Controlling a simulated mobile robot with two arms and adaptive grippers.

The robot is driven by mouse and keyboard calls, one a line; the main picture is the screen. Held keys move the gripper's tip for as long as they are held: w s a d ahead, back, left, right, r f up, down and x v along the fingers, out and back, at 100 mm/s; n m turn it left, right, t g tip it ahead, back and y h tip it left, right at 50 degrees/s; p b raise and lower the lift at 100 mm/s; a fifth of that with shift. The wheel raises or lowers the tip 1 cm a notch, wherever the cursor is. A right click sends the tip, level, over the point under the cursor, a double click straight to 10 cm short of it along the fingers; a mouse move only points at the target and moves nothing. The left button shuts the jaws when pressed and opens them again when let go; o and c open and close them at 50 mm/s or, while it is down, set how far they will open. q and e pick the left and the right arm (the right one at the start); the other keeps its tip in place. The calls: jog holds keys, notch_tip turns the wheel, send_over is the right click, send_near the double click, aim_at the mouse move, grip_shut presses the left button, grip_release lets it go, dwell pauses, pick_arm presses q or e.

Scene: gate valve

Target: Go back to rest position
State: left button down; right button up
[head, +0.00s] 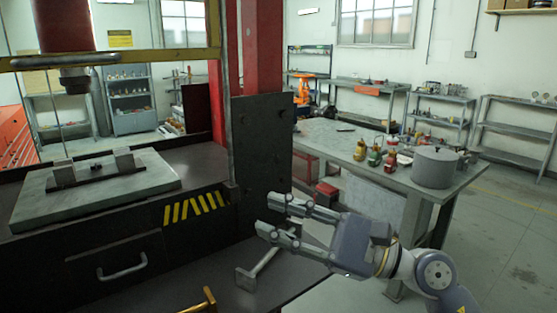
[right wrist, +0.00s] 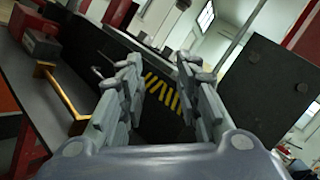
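My right gripper (head: 266,212) reaches in from the right in the head view, in front of a dark upright plate (head: 262,140). Its two fingers are apart and nothing is between them. In the right wrist view the fingers (right wrist: 162,66) are also spread, with the yellow-and-black striped panel behind the gap. A grey T-shaped metal piece (head: 258,268) lies on the dark bench just below the gripper, apart from it. My left gripper is not in view. No gate valve can be made out clearly.
A press with a red ram (head: 65,25) and a grey plate (head: 95,187) stands left. A brass-coloured tool (head: 203,301) lies at the bottom edge; a similar one (right wrist: 62,92) shows in the wrist view. A table (head: 345,148) with bottles and a pot (head: 435,167) stands right.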

jog(key=w+d+m+t+h, duration=0.2)
jog(key=d+m+t+h, duration=0.25)
jog(key=m+t, duration=0.6)
jog(key=w+d+m+t+h, duration=0.1)
jog(key=d+m+t+h, duration=0.35)
jog(key=m, duration=1.05)
jog(key=d+f+m+g+h, duration=0.2)
jog(key=d+f+m+h, duration=0.4)
jog(key=f+m, duration=0.35)
jog(key=d+f+m+g+h, duration=0.2)
jog(key=d+f+m+h, duration=0.45)
jog(key=f+m, duration=0.3)
jog(key=s+d+f+m+g, duration=0.2)
jog(key=s+f+m+g, duration=0.65)
jog(key=f, duration=0.65)
jog(key=s+a+f+m+g+y, duration=0.1)
jog(key=s+a+f+m+g, duration=0.15)
jog(key=s+f, duration=0.45)
jog(key=s+a+f+m+g+y, duration=0.1)
jog(key=s+f+g, duration=0.2)
jog(key=s, duration=0.8)
notch_tip(320, 180, down, 24)
jog(key=s+g+p, duration=0.1)
jog(key=s+d+f+n+g+p, duration=0.1)
jog(key=s+d+f, duration=0.1)
jog(key=s+f, duration=1.3)
jog(key=shift+s+d+f, duration=0.2)
jog(key=shift+s+d, duration=0.15)
jog(key=shift+s, duration=0.75)
